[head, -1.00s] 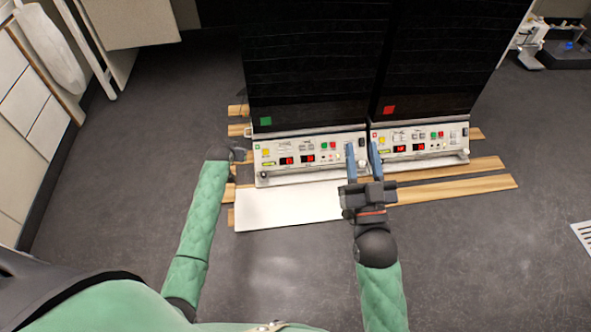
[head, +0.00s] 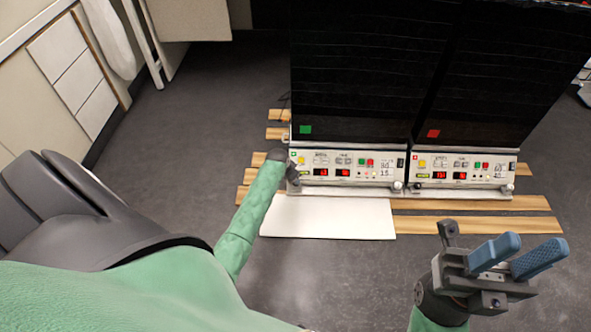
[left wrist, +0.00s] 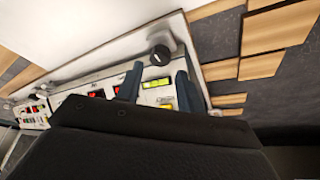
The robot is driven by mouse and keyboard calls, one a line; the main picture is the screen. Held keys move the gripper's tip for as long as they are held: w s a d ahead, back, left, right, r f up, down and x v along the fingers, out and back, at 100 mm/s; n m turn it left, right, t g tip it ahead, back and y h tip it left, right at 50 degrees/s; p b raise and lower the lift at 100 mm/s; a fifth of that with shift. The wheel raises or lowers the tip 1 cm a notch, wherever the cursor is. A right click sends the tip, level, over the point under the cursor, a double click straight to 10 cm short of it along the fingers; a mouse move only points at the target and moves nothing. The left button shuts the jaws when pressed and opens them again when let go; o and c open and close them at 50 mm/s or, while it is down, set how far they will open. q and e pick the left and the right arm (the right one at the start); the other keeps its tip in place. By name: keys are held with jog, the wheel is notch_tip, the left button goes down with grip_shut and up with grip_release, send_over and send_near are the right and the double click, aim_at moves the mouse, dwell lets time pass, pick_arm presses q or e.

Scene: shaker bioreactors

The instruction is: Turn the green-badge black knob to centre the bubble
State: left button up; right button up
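The green-badge bioreactor (head: 345,168) is the left unit in the head view, with a green square on its dark front. My left gripper (head: 293,172) is at its left end, small and mostly hidden there. In the left wrist view a black knob (left wrist: 159,55) sits on the white base edge, beyond the fingertips. A yellow-green level vial (left wrist: 157,84) lies between the fingers; its bubble is too small to make out. My left gripper (left wrist: 158,82) is open, fingers apart with nothing between them. My right gripper (head: 518,257) is open and empty at the lower right.
The red-badge bioreactor (head: 462,169) stands close on the right. A white board (head: 328,217) lies in front of the green-badge unit. Wooden slats (head: 480,225) lie under and around both units. Grey floor is clear in front.

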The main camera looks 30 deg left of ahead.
aim_at(296, 187)
pick_arm(q)
jog(key=shift+b+x, duration=0.75)
jog(key=shift+x, duration=1.85)
jog(key=shift+c, duration=0.3)
jog(key=shift+r, duration=0.1)
jog(key=c, duration=0.6)
